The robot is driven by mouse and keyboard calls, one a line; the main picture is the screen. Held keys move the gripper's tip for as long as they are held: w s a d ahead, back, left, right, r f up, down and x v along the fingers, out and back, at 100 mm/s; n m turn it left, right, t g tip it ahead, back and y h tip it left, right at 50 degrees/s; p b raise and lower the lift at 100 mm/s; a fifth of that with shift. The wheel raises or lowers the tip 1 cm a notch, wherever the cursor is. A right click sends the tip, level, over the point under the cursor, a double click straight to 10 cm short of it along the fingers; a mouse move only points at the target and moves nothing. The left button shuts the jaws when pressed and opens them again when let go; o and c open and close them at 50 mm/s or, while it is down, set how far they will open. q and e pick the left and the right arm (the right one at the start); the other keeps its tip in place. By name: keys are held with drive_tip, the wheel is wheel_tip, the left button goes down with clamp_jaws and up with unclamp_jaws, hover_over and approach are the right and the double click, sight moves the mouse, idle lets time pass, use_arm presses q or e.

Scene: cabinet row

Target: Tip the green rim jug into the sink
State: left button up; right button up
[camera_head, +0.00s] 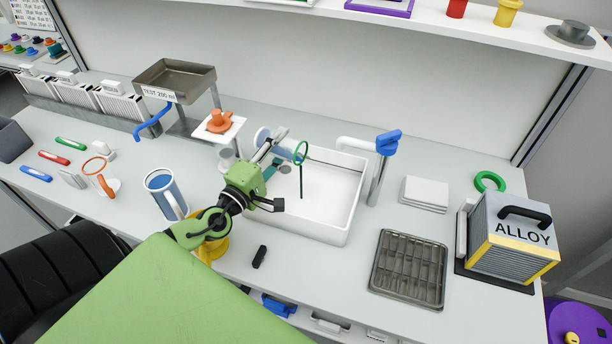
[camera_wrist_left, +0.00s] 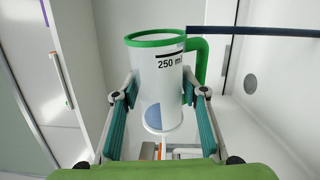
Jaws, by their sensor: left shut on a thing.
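The green rim jug (camera_head: 287,151) is white with a green rim and handle; its "250 ml" mark shows in the left wrist view (camera_wrist_left: 160,85). My left gripper (camera_head: 274,152) is shut around its body, one finger on each side, and holds it over the left part of the white sink (camera_head: 330,208). The jug lies tipped on its side, its rim facing right. A thin dark line (camera_head: 301,182), seemingly a liquid stream, runs from the rim down into the sink. The inside of the jug is hidden. My right gripper is out of view.
A faucet (camera_head: 378,175) with a blue top stands right of the sink. A blue-rimmed jug (camera_head: 165,190) stands left of my arm, and a yellow object is partly hidden under it. A black block (camera_head: 259,256) lies in front; a metal tray (camera_head: 409,268) lies to the right.

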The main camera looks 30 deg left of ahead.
use_arm(q)
drive_tip(key=shift+r+m+p, duration=0.1)
drive_tip(key=shift+m+p, duration=0.3)
drive_tip(key=shift+m, duration=0.1)
drive_tip(key=shift+d, duration=0.1)
